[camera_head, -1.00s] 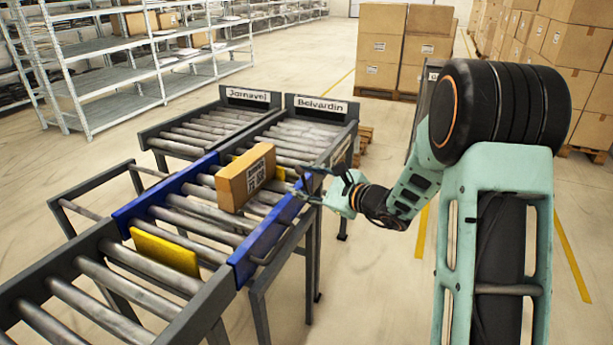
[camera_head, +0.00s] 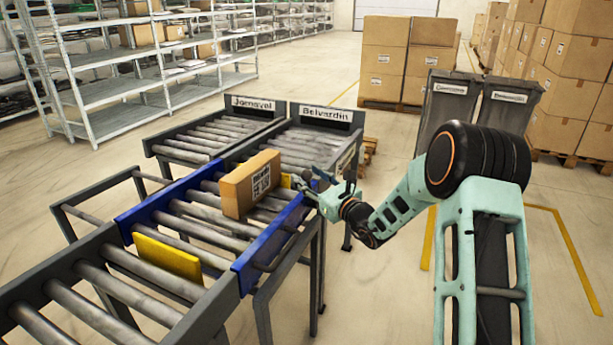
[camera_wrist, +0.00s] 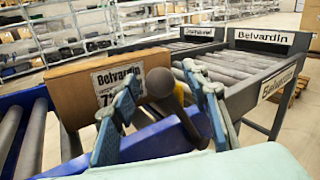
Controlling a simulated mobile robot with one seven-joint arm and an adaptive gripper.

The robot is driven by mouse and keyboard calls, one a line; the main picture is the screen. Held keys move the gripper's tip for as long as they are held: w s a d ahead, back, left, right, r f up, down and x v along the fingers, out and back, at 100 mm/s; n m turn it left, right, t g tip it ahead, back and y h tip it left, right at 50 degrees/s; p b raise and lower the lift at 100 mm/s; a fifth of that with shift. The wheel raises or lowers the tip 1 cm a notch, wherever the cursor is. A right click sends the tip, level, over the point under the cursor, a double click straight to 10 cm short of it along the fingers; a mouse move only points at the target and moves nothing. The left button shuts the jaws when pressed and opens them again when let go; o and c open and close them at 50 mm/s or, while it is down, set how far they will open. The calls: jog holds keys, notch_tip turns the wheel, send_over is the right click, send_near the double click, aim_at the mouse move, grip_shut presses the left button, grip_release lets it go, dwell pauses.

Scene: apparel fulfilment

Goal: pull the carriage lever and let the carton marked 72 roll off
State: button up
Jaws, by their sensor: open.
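The carton (camera_head: 249,184) stands on the rollers of the blue-sided carriage (camera_head: 151,205). In the wrist view the carton (camera_wrist: 75,92) has a label reading Belvardin, with a number starting with 7 partly hidden by a finger. The carriage lever (camera_wrist: 162,82) shows there as a dark rod with a round knob, rising by the blue rail. My gripper (camera_wrist: 167,88) is open, with one finger on each side of the lever knob; contact cannot be told. In the head view my gripper (camera_head: 312,183) is at the carriage's right rail, beside the carton.
Two roller lanes lie beyond the carriage, signed Jornavel (camera_head: 254,103) and Belvardin (camera_head: 326,114). The carriage lines up with the Belvardin lane. A yellow plate (camera_head: 166,256) stands at its near end. Two grey bins (camera_head: 446,101) stand behind my arm.

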jog(key=shift+w+a, duration=0.4)
jog(key=shift+w, duration=0.1)
grip_shut()
